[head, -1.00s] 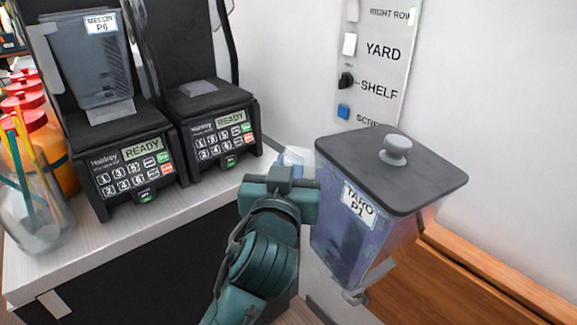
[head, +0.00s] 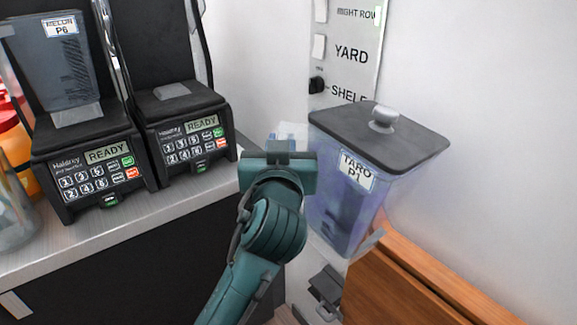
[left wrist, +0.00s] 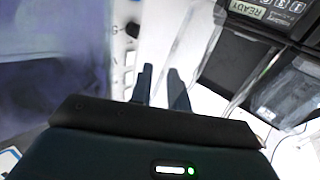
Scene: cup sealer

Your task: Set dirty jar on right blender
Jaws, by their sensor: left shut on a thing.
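The dirty jar (head: 345,205) is clear with purple residue inside, a dark lid with a round knob and a label reading TARO P1. It is in the air, roughly upright, right of my left gripper (head: 278,160). That gripper is shut on the jar; the head view hides its fingers, and the exact grip is unclear. In the left wrist view the fingers (left wrist: 162,80) stand close together, with the purple jar (left wrist: 55,60) at left. The right blender base (head: 185,130), reading READY, has no jar on it and is left of my gripper. My right gripper is not in view.
The left blender base (head: 95,165) carries a jar (head: 55,75) labelled MELON P6. A glass container (head: 12,215) and an orange bottle (head: 15,150) stand at far left. A wall panel (head: 345,50) and a wooden piece (head: 410,285) are at right. The counter front (head: 130,270) is below the blenders.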

